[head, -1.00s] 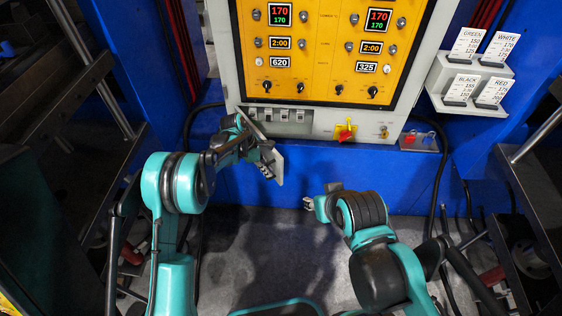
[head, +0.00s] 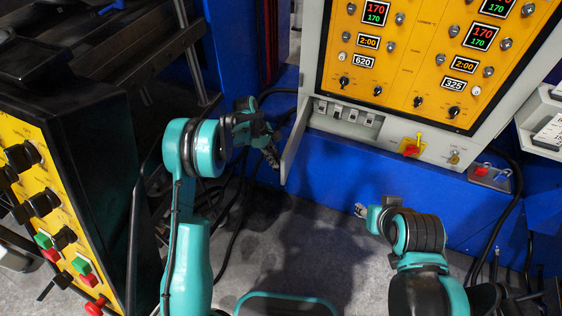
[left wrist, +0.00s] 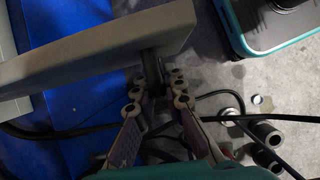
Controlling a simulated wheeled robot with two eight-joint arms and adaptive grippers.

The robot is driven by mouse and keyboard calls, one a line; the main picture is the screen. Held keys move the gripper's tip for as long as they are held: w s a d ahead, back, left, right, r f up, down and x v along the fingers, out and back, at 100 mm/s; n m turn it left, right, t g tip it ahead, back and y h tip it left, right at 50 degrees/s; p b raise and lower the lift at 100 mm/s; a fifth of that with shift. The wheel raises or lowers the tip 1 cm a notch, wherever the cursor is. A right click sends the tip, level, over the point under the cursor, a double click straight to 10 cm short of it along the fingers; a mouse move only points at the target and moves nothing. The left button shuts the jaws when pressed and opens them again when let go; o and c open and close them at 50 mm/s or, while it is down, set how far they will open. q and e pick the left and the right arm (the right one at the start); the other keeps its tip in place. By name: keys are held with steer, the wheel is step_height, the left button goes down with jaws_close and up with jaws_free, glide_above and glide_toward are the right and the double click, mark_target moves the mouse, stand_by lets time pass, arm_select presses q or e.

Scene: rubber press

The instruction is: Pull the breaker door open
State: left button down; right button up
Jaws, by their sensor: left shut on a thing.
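The breaker door (head: 294,143) is a light grey flap, hinged at the left of the breaker recess. It stands wide open, sticking out from the cabinet. Behind it a row of breaker switches (head: 352,115) is uncovered. My left gripper (head: 272,156) is at the door's outer end, on its left side. In the left wrist view the grey door (left wrist: 100,45) crosses the upper left, and my left gripper's fingers (left wrist: 158,88) close around a dark handle (left wrist: 154,68) on it. My right gripper (head: 361,210) hangs low in front of the blue base, apart from everything; its jaws are too small to judge.
The control cabinet has a yellow panel (head: 412,88) with displays and knobs. A red rotary switch (head: 410,148) is right of the breakers. A yellow-fronted console (head: 30,175) stands at the left, near my left arm. The floor between my arms is clear.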

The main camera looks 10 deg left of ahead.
arm_select(q)
steer(key=shift+a, duration=0.15)
steer(key=c, duration=1.6)
jaws_free()
step_height(320, 180, up, 10)
steer(key=shift+s+f, duration=0.1)
